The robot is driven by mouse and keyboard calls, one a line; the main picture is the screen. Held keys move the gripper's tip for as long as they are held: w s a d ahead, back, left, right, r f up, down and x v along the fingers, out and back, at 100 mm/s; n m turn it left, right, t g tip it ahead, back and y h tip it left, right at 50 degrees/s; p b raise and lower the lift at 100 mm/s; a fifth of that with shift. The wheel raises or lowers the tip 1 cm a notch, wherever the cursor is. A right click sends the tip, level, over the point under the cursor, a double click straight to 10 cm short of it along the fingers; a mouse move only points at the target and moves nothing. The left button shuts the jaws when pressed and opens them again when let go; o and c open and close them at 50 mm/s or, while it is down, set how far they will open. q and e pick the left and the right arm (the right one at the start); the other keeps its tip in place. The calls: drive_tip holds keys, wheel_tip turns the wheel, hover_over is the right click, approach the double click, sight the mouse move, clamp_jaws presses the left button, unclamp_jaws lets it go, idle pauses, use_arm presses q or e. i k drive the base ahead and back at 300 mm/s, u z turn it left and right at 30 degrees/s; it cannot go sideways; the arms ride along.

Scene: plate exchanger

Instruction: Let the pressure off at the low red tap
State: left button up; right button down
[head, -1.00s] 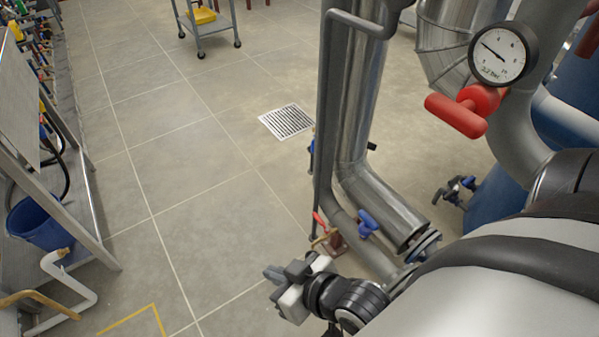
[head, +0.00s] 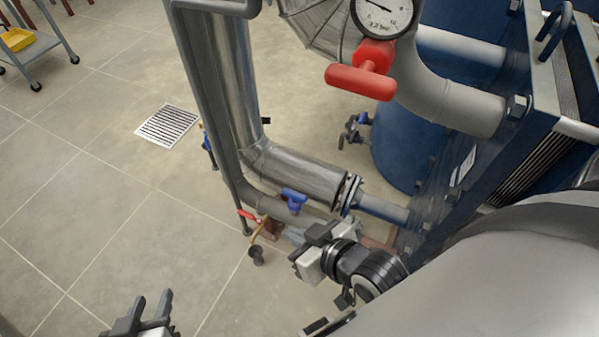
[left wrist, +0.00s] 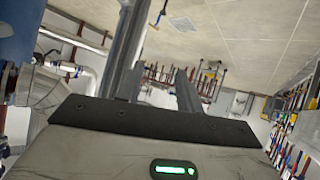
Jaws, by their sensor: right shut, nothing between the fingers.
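The low red tap (head: 248,215) is a small red lever on the low pipe near the floor, in the middle of the head view. A brass outlet (head: 255,243) hangs below it. My right gripper (head: 316,238) is shut and empty, to the right of and a little below the red tap in the picture, apart from it. My left gripper (head: 150,308) is open and empty at the bottom left, well away from the tap.
A blue tap (head: 293,198) sits on the low pipe right of the red one. A larger red T-handle (head: 360,82) is higher up under a pressure gauge (head: 384,12). The blue plate exchanger (head: 470,170) stands at right. Open tiled floor with a drain grate (head: 167,125) lies left.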

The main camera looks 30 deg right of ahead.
sight(260, 222)
drive_tip(key=z, duration=0.3)
drive_tip(key=i, duration=0.5)
drive_tip(key=k, duration=0.5)
drive_tip(key=u, duration=1.65)
drive_tip(key=i, duration=1.95)
drive_tip(key=z, duration=3.15)
drive_tip(key=i, duration=0.5)
drive_tip(key=z, duration=0.1)
